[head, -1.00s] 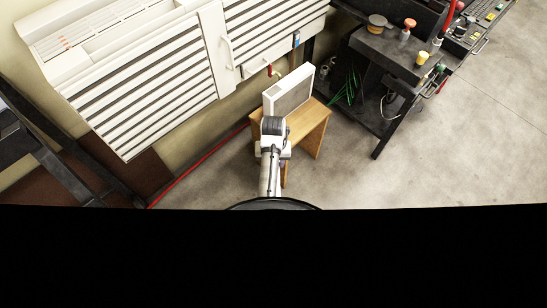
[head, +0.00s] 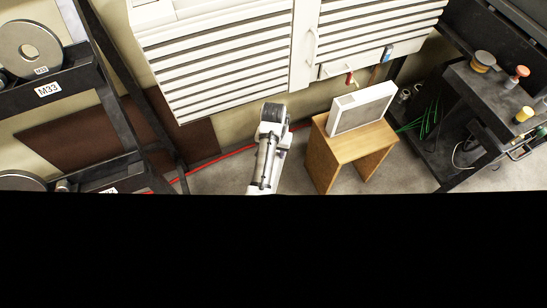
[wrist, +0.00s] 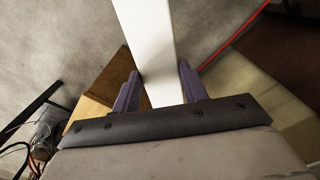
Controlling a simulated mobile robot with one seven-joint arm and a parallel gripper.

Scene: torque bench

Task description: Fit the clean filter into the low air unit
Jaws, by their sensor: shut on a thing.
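My gripper (wrist: 161,92), in the wrist view, has its two purple fingers shut on a long white bar-like piece (wrist: 152,40). It runs up out of the frame, so its whole shape is hidden and I cannot tell whether it is the clean filter. In the head view my arm hides the fingers and this piece. A white-framed panel (head: 362,108) with a grey face, filter-like, stands upright on a small wooden stand, right of and apart from my arm. The white slatted air unit (head: 215,50) hangs on the wall behind. I cannot tell which part is the low unit.
The wooden stand (head: 345,150) is close on the right, and its wood shows in the wrist view (wrist: 100,85). A dark rack (head: 100,90) stands left, a dark cart (head: 450,110) right. A red hose (head: 220,160) runs along the wall's foot.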

